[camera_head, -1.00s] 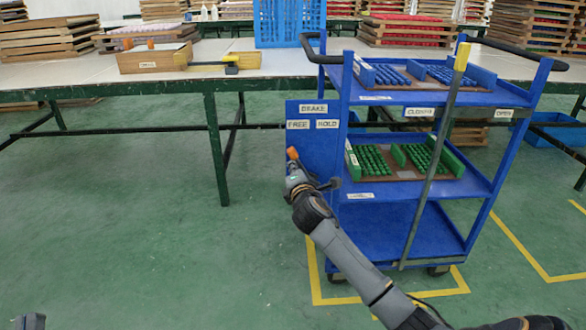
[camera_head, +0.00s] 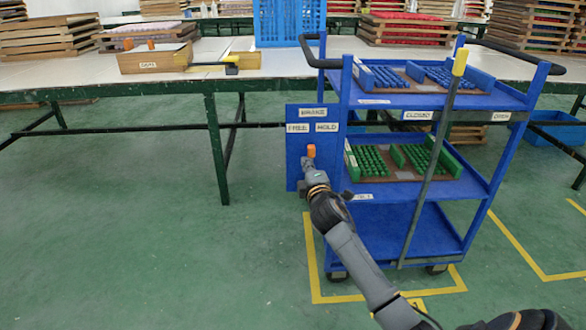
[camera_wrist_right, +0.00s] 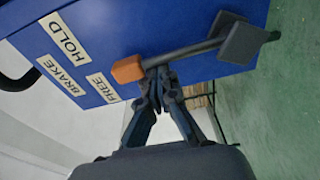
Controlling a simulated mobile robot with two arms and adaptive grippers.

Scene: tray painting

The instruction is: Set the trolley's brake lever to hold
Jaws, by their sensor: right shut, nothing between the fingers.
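The blue brake panel (camera_head: 296,172) hangs on the trolley's left side, with FREE at left and HOLD (camera_head: 326,127) at right under the BRAKE label. The brake lever's orange knob (camera_head: 311,151) stands below the gap between FREE and HOLD. In the right wrist view the orange knob (camera_wrist_right: 127,69) tops a dark lever arm (camera_wrist_right: 190,51) running to a dark square block. My right gripper (camera_wrist_right: 157,75) is shut and empty, its tips at the lever just beside the knob; whether they touch is unclear. In the head view my right gripper (camera_head: 308,164) hides most of the lever. My left gripper is out of view.
The blue trolley (camera_head: 420,235) carries blue and green parts on its upper shelves. A tall grey lever with a yellow grip (camera_head: 461,62) rises at its front. A long table (camera_head: 110,78) stands behind. The green floor at left is clear.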

